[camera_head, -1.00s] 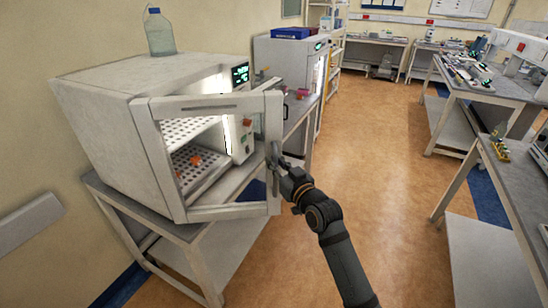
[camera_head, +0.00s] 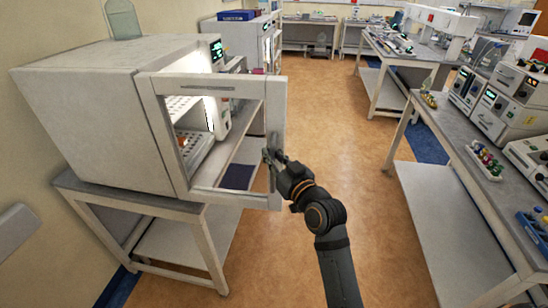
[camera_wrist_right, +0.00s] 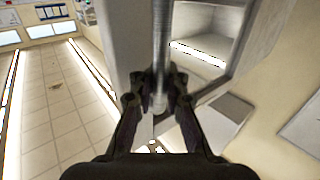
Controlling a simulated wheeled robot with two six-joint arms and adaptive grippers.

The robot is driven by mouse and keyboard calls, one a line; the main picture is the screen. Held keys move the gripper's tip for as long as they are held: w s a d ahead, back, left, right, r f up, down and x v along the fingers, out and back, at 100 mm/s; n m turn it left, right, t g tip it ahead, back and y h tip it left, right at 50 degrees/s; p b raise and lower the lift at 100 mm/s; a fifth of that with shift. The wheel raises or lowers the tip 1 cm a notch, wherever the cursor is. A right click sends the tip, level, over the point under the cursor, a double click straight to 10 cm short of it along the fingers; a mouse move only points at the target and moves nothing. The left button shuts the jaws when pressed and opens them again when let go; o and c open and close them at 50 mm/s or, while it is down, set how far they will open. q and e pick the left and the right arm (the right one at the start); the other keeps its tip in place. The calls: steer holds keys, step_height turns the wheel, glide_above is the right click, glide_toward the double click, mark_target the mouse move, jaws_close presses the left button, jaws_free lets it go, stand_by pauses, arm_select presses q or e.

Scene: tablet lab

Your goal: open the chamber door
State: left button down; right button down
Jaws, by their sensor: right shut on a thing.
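The chamber (camera_head: 90,110) is a white box on a bench at the left in the head view. Its door (camera_head: 276,100), a white frame with a see-through pane, stands partly open and swung out toward me. Through the pane a lit inside with perforated shelves (camera_head: 196,150) shows. My right gripper (camera_head: 270,157) is at the door's free edge. In the right wrist view my right gripper (camera_wrist_right: 158,100) is shut on the upright bar handle (camera_wrist_right: 161,50) of the door. My left gripper is in neither view.
The chamber's bench (camera_head: 130,196) has a lower shelf. A clear bottle (camera_head: 123,20) stands on top of the chamber. A right-hand bench (camera_head: 470,170) carries instruments and a tube rack (camera_head: 485,162). The floor (camera_head: 340,150) between the benches is clear.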

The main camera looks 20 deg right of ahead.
steer(key=shift+f, duration=0.2)
steer(key=c, duration=1.4)
jaws_free()
steer(key=shift+d, duration=0.2)
steer(key=shift+r, duration=0.1)
steer(key=v, duration=0.7)
steer(key=shift+s, duration=0.25)
steer(key=shift+a, duration=0.1)
